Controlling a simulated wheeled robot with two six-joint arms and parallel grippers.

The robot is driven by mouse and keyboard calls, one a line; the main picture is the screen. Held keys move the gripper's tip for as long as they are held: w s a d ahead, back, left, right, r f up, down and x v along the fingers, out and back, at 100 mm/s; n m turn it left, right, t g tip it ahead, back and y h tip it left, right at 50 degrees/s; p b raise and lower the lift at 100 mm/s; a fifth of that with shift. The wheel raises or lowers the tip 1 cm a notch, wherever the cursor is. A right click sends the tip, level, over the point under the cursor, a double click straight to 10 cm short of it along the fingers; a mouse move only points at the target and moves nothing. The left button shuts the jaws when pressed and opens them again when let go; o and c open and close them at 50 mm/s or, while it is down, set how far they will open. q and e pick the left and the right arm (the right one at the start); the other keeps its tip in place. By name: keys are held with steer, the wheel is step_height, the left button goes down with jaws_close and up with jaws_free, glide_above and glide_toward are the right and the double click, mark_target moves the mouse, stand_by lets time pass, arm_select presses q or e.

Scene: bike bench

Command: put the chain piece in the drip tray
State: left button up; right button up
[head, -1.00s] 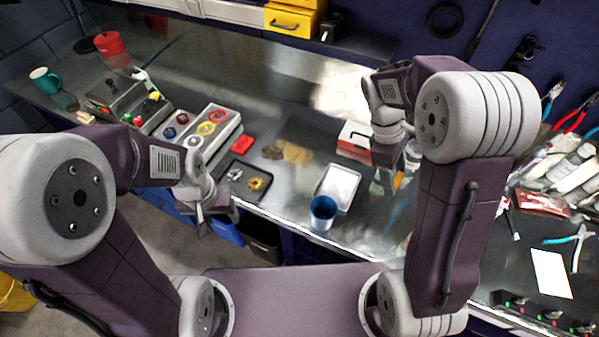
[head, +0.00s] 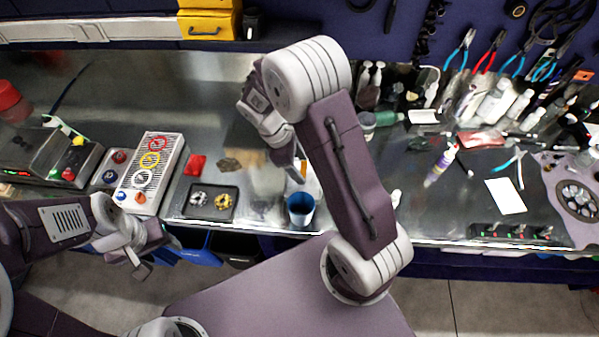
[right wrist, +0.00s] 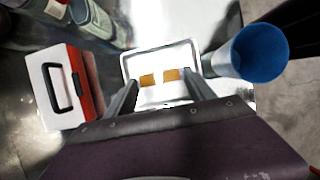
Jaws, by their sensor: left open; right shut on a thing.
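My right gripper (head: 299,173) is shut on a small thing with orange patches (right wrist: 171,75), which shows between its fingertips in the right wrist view. It may be the chain piece; its links are not clear. A pale shallow tray with a raised rim (right wrist: 152,60), likely the drip tray, lies below the fingertips in that view. The held thing appears above the tray; I cannot tell whether they touch. In the head view my right arm hides most of the tray. My left gripper (head: 150,256) is open and empty in front of the bench edge.
A blue cup (head: 300,208) stands at the bench's front edge, close beside the tray. A black tray (head: 210,201) with metal rings and a button panel (head: 150,172) lie further left.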

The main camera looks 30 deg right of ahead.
mark_target(302, 173)
steer(key=x, duration=0.2)
steer(key=shift+s+a+f, duration=0.1)
steer(key=shift+a+f, duration=0.1)
steer(key=shift+f, duration=0.65)
steer(key=shift+w, duration=0.2)
steer(key=shift+a, duration=0.1)
steer(key=shift+f, duration=0.2)
steer(key=o, duration=1.4)
steer(key=shift+r, duration=0.15)
